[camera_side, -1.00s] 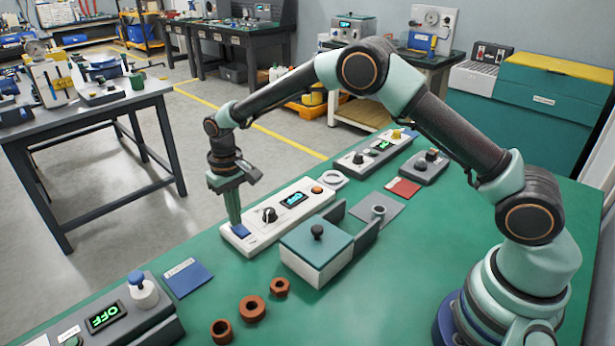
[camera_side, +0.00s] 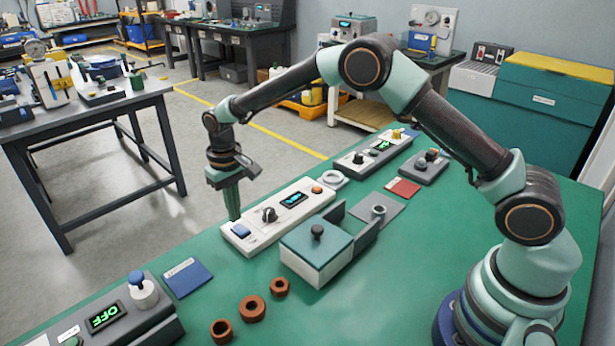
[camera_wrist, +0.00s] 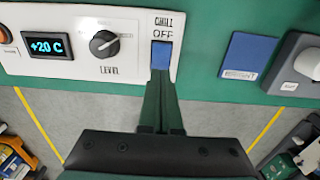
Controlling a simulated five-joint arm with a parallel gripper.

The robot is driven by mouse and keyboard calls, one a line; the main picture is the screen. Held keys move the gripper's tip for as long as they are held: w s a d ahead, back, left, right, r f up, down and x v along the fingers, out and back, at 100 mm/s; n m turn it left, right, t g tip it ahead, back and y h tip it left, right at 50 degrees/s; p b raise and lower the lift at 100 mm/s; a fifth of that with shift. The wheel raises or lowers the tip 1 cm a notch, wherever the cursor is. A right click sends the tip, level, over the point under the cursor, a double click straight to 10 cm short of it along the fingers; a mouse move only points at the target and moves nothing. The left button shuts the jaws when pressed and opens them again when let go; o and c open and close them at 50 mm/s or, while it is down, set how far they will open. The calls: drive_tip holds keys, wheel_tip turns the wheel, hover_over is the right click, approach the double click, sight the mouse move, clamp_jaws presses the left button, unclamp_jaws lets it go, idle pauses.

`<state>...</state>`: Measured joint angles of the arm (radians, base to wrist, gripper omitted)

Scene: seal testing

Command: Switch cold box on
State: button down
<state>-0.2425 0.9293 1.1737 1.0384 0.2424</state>
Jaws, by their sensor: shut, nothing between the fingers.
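The white control panel (camera_side: 270,222) lies on the green bench, with a blue switch (camera_side: 240,230) at its near left end. In the wrist view the blue switch (camera_wrist: 162,56) sits under the printed words CHILL and OFF. A black LEVEL knob (camera_wrist: 104,44) and a lit display (camera_wrist: 47,45) reading +20 C are beside it. The grey box with a teal lid (camera_side: 315,245) stands in front of the panel. My gripper (camera_side: 234,217) is shut and empty, pointing down at the switch's outer edge. In the wrist view its fingertips (camera_wrist: 161,82) overlap the switch's lower edge; contact is unclear.
A blue card (camera_side: 187,278) and another unit with a green OFF display (camera_side: 104,317) lie to the left. Several brown rings (camera_side: 252,308) are in front. Another control unit (camera_side: 375,150) and a red card (camera_side: 403,188) are farther right. Bare bench lies between the rings and the box.

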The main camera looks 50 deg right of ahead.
drive_tip(key=shift+r, duration=2.55)
drive_tip(key=shift+r, duration=0.1)
wheel_tip(320, 180, up, 7)
drive_tip(key=t, duration=0.1)
hover_over(238, 227)
drive_tip(key=s+d, duration=0.2)
drive_tip(key=d, duration=0.1)
drive_tip(key=s+d+r+t, duration=0.2)
drive_tip(key=s+d+r, duration=0.2)
drive_tip(key=s+r, duration=0.3)
drive_tip(key=s+d+t, duration=0.1)
drive_tip(key=s+d, duration=0.1)
drive_tip(key=s, duration=0.5)
drive_tip(key=s+d+t, duration=0.1)
drive_tip(key=s+d, duration=0.2)
drive_tip(key=s, duration=0.4)
drive_tip(key=shift+d+r+t, duration=0.2)
drive_tip(key=shift+d+t, duration=0.1)
drive_tip(key=shift+d, duration=0.05)
